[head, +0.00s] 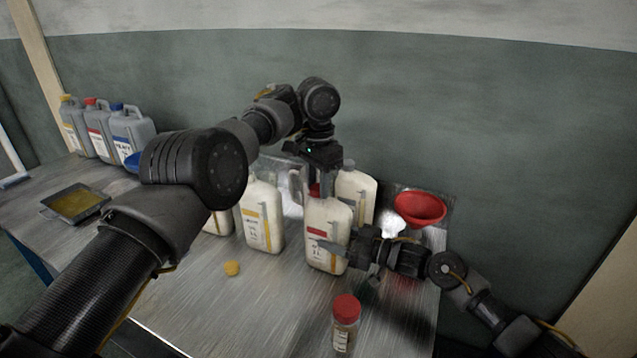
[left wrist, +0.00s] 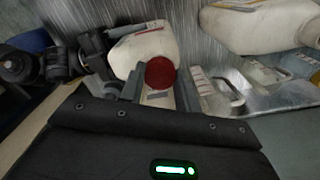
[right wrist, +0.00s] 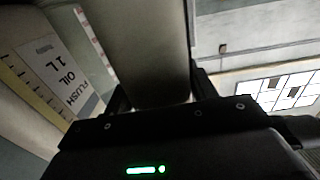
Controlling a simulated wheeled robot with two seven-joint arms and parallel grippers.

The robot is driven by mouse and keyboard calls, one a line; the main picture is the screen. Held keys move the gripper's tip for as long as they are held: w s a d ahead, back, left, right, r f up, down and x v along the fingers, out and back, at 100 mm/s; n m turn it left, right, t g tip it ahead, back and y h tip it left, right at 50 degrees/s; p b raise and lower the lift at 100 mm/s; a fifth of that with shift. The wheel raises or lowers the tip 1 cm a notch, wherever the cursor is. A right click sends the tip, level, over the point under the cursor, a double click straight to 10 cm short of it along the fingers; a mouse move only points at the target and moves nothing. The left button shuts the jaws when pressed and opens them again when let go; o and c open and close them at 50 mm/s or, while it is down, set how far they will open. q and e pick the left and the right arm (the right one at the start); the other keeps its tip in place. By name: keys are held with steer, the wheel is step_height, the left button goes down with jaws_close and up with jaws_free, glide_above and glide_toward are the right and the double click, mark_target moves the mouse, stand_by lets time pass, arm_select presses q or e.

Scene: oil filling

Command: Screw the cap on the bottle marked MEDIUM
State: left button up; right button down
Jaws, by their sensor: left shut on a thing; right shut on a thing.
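A white bottle with a red label band (head: 318,255) stands upright on the table; its label text is too small to read. My left gripper (head: 323,185) is above it, pointing down, shut on a red cap (left wrist: 160,73). The cap sits at the bottle's neck in the left wrist view; whether it is seated on the thread cannot be told. My right gripper (head: 352,255) is shut on the body of this bottle from the right, and the bottle fills the middle of the right wrist view (right wrist: 150,50).
A white bottle with a yellow band (head: 262,228) stands to the left; another (head: 355,190) stands behind. A red funnel (head: 420,207) is at the back right. A red-lidded jar (head: 345,330) and a yellow cap (head: 232,268) are in front. Grey jugs (head: 130,135) and a tray (head: 75,204) are at far left.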

arm_select(q)
steer(key=o, duration=1.1)
steer(key=shift+c, duration=0.2)
steer(key=shift+r, duration=2.25)
steer(key=shift+c, duration=0.2)
step_height(320, 180, up, 4)
steer(key=n, duration=0.5)
steer(key=shift+f, duration=0.25)
steer(key=shift+f, duration=4)
steer(key=shift+c, duration=0.2)
